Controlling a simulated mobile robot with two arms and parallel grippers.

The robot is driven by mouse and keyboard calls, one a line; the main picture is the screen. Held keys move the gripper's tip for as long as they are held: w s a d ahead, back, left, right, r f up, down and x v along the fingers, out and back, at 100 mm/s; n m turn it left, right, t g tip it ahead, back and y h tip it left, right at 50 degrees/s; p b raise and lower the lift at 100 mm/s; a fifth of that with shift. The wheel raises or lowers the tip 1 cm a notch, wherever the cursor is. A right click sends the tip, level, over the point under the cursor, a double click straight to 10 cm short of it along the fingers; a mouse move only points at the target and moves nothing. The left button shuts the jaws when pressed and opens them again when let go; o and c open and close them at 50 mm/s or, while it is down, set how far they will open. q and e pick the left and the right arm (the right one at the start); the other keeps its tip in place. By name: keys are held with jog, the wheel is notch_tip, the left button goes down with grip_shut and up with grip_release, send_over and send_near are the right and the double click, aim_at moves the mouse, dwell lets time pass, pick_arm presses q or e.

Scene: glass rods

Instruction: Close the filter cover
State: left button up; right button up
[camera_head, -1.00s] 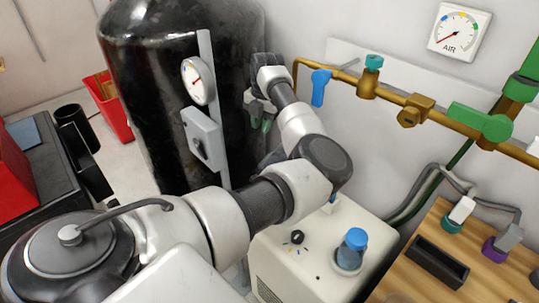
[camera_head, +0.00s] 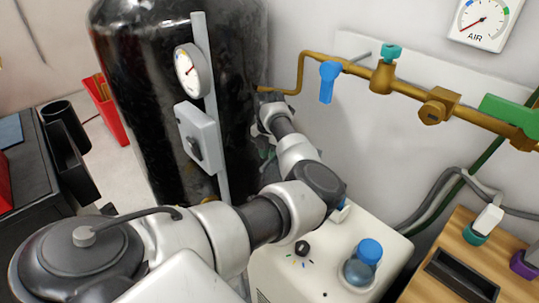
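I cannot tell for sure which part is the filter cover. A blue cap (camera_head: 370,250) sits upright on a clear bluish bowl (camera_head: 359,271) on top of the white machine (camera_head: 300,268); it may be the filter. My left arm reaches in from the lower left, across the front of the machine, towards the gap right of the black tank. My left gripper (camera_head: 267,158) is beside the tank's right side, mostly hidden behind my own arm; its fingers are too covered to judge. My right gripper is out of view.
The black tank (camera_head: 140,70) carries a gauge (camera_head: 189,71) and a grey box (camera_head: 197,135). A brass pipe (camera_head: 405,88) with a blue handle (camera_head: 328,80) and green fittings runs along the wall. A wooden stand (camera_head: 450,255) with plugs is at lower right.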

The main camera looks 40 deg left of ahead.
pick_arm(q)
jog(key=shift+f, duration=0.55)
grip_shut()
